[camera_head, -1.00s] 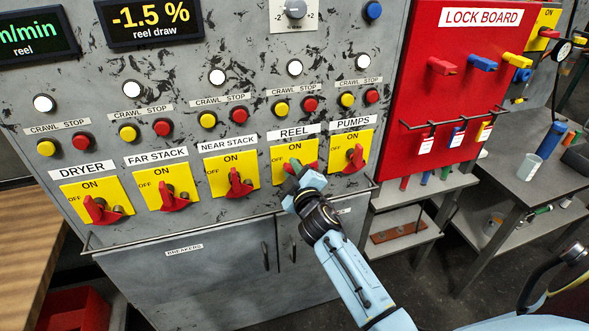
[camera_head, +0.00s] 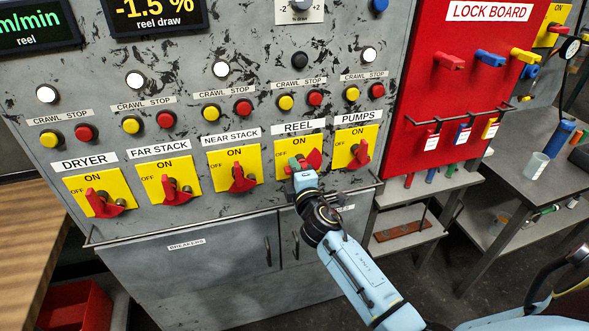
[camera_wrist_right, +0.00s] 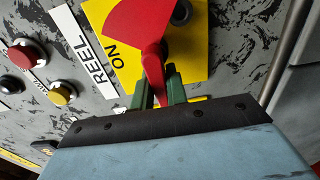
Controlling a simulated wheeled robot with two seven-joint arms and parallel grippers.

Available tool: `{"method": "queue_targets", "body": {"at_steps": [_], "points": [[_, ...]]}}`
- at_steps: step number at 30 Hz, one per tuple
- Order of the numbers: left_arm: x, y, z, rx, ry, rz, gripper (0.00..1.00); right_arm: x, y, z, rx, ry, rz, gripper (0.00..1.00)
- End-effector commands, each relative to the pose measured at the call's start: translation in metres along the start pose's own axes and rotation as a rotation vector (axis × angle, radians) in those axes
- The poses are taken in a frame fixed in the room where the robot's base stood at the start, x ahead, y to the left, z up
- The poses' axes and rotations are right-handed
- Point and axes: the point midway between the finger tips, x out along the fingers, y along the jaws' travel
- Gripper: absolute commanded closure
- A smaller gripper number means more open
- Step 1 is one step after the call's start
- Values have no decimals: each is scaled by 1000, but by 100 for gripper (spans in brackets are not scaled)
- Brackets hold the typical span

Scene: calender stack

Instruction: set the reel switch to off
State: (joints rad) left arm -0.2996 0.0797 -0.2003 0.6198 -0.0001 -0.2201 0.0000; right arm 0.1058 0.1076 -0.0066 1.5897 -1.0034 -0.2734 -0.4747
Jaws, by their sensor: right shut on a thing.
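The reel switch (camera_head: 314,158) is a red rotary handle on a yellow plate (camera_head: 284,149) under the REEL label (camera_head: 298,127). My right gripper (camera_head: 297,168) is at the left part of this switch. In the right wrist view the red handle (camera_wrist_right: 151,50) runs down between the green fingertips (camera_wrist_right: 162,90), which are shut on it. The handle points away from the side of the ON mark, toward the plate's left side as the panel reads. The lamp (camera_head: 299,59) above the reel buttons is dark. My left gripper is out of view.
The pumps switch (camera_head: 360,153) is close on the right and the near stack switch (camera_head: 241,178) on the left. Yellow and red buttons sit above. A rail (camera_head: 230,221) runs below the switches. The red lock board (camera_head: 440,90) stands at right.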

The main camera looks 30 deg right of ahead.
Motion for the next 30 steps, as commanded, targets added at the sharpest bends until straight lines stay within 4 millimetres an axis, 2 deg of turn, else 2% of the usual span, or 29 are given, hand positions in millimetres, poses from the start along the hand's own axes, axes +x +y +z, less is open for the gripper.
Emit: {"method": "queue_targets", "body": {"at_steps": [14, 15, 20, 30], "points": [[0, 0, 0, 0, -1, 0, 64, 0, -1, 0, -17, 1, -1, 100], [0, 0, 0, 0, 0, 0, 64, 0, -1, 0, -16, 1, -1, 84], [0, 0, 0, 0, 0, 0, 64, 0, -1, 0, -16, 0, -1, 64], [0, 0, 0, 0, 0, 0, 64, -3, -1, 0, -15, 0, -1, 64]]}}
